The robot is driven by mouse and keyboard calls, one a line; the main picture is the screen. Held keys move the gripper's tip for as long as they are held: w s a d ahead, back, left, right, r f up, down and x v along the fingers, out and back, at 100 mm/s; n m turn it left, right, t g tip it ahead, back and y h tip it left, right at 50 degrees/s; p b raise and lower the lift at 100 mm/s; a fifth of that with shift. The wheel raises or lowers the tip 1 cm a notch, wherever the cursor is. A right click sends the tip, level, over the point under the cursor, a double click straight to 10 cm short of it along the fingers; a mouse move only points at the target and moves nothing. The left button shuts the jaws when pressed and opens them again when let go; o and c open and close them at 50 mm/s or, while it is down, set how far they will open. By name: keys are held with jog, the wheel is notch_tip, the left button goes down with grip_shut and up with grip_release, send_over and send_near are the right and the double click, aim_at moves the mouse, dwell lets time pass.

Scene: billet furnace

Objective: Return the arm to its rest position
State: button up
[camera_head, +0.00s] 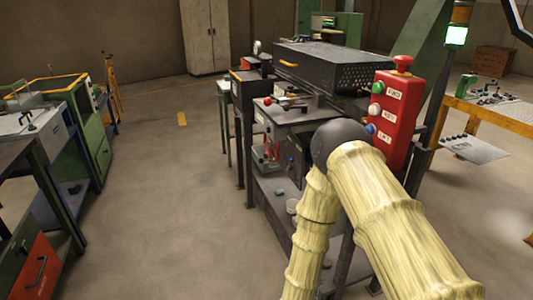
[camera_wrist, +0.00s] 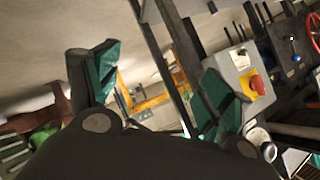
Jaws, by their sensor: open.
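My gripper (camera_wrist: 152,95) shows in the wrist view with its two green-padded fingers spread wide apart. Nothing is between the fingers. In the head view my arm, in a pale yellow sleeve, rises at the lower right and bends at a dark round joint in front of the furnace bench. The gripper itself is hidden in the head view. In the wrist view a grey control box (camera_wrist: 241,73) with a red and yellow knob lies behind the right finger; I cannot tell whether they touch.
The dark billet furnace (camera_head: 320,62) stands on a bench beside a red button box (camera_head: 395,115), close to my arm. A green workbench (camera_head: 92,140) is at the left. An orange-edged table (camera_head: 495,112) is at the right. The floor (camera_head: 165,200) between the left bench and furnace is clear.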

jog(key=s+d+n+g+y+p, duration=0.1)
jog(key=s+n, duration=0.4)
jog(key=s, duration=0.5)
jog(key=s+d+f+n+g+y+p, duration=0.1)
jog(key=s+n+g+y, duration=0.3)
jog(key=s, duration=0.6)
jog(key=s+d+f+n+g+y+p, duration=0.1)
jog(key=s+d+n+g+y+p, duration=0.1)
jog(key=s+n+g, duration=0.2)
jog(key=s+n, duration=0.3)
jog(key=s, duration=0.3)
jog(key=shift+s+d+y+p, duration=0.25)
jog(key=shift+d+y+p, duration=0.05)
jog(key=shift+d, duration=0.1)
jog(key=shift+f, duration=0.1)
